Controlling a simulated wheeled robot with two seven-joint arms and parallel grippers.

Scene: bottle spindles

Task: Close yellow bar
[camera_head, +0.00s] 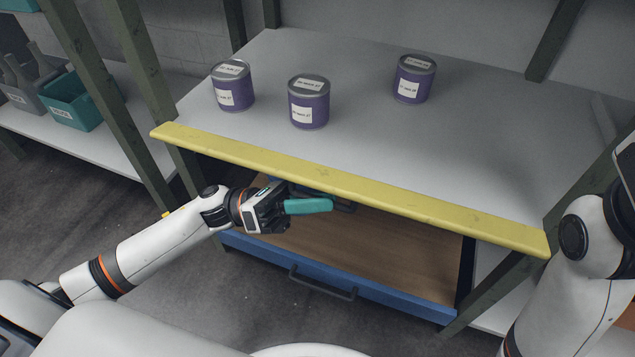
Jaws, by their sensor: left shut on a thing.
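The yellow bar (350,184) runs along the front edge of a light grey shelf (480,150), slanting from upper left to lower right. My left gripper (318,206) is just below the middle of the bar, its teal fingers pointing right. It is shut on a dark handle (346,208) under the bar; the fingers hide much of the grip. My right gripper is out of the picture; only part of my right arm shows at the right edge.
Three purple cans (309,102) stand on the shelf behind the bar. Below is a wooden surface (400,255) with a blue front (380,293) and dark handle (322,286). Dark green posts (150,100) flank the shelf. Teal and grey bins (78,103) sit at the left.

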